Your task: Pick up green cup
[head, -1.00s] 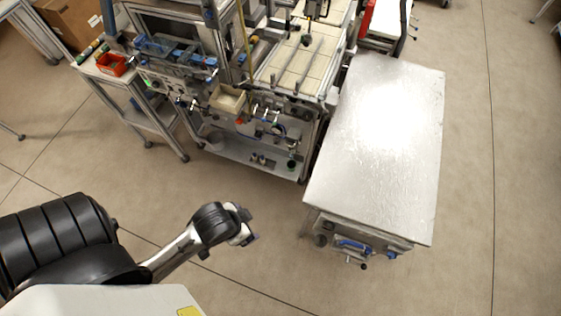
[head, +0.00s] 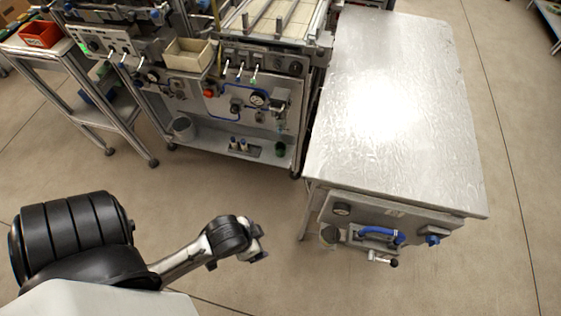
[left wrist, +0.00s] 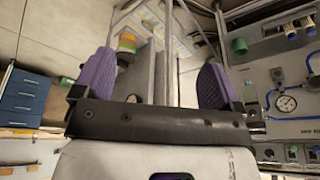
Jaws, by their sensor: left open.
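A small dark green cup (head: 280,148) stands on the lower shelf (head: 215,152) of the workbench, near the shelf's right end. My right gripper is not in view.
Two small bottles (head: 238,144) stand left of the cup, and a grey container (head: 182,127) farther left. A metal-topped table (head: 390,110) with a blue handle (head: 384,235) stands at right. A cart (head: 105,110) stands at left. The floor before the bench is clear.

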